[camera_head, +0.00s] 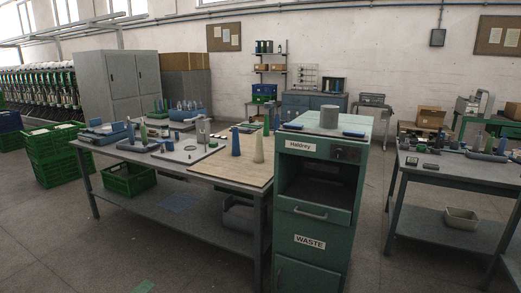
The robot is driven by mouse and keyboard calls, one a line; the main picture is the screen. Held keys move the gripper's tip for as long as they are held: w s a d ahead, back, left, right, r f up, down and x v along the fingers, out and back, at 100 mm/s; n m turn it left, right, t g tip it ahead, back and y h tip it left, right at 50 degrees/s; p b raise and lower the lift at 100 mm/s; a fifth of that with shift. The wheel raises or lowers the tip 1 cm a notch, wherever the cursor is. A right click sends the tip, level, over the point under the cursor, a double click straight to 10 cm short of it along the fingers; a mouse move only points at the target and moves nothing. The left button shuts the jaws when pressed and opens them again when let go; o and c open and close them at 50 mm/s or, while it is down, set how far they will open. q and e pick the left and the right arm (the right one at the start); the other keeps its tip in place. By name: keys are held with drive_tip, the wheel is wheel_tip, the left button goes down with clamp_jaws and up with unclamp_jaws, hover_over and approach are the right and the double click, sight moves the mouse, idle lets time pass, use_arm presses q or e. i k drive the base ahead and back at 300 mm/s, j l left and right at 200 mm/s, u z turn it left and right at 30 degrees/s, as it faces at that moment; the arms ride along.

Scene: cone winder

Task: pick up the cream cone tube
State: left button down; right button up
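The cream cone tube (258,149) stands upright on the light wooden board (229,169) at the right end of the left workbench. A blue cone tube (235,142) stands upright just to its left, apart from it. A darker tube (266,125) shows partly behind the cream one. Neither of my grippers is in view.
A green cabinet (313,235) marked "WASTE" stands right of the board, with a grey cylinder (329,116) on top. The workbench's left part holds trays and small tubes. A second workbench (460,168) stands at right. Open floor lies between the cabinet and it.

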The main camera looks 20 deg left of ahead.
sight(259, 154)
drive_tip(key=k+j, duration=0.1)
drive_tip(key=j, duration=0.25)
drive_tip(key=k+j, duration=0.1)
drive_tip(key=j, duration=0.25)
drive_tip(key=k+j, duration=0.1)
drive_tip(key=j, duration=1.15)
drive_tip(key=i+j, duration=0.1)
drive_tip(key=j, duration=0.35)
drive_tip(key=i+j, duration=0.15)
drive_tip(key=j, duration=0.25)
drive_tip(key=i+j, duration=0.25)
drive_tip(key=j, duration=0.15)
drive_tip(key=i+j, duration=0.25)
drive_tip(key=j, duration=0.15)
drive_tip(key=i+j, duration=0.25)
drive_tip(key=j, duration=0.15)
drive_tip(key=i+j, duration=0.25)
drive_tip(key=j, duration=0.15)
drive_tip(key=i+j, duration=0.7)
drive_tip(key=i+j+z, duration=0.1)
drive_tip(key=i+j, duration=0.55)
drive_tip(key=j, duration=0.15)
